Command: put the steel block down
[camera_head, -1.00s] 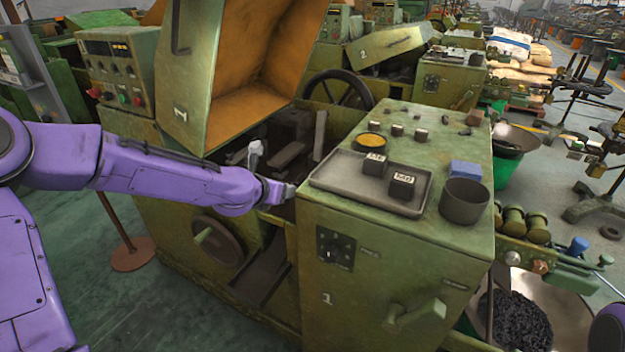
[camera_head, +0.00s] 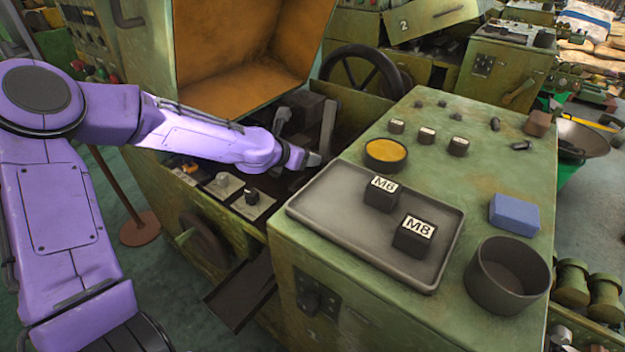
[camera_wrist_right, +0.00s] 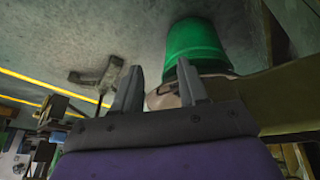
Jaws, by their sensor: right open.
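Two dark blocks stand on the grey tray (camera_head: 330,228) on top of the green machine: one labelled M6 (camera_head: 381,196), the other labelled M8 (camera_head: 414,238). Which of these, if either, is the steel block, I cannot tell. My left gripper (camera_head: 312,158) is over the machine's open bay, just left of the tray and apart from both blocks. My right gripper (camera_wrist_right: 160,92) is open and empty in the right wrist view, above the floor.
A yellow-filled round dish (camera_head: 386,153), a blue block (camera_head: 514,214), a dark cup (camera_head: 507,275) and several small parts share the machine top. The raised hood (camera_head: 240,90) stands behind my left arm. A green bucket (camera_wrist_right: 196,47) shows beyond my right fingers.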

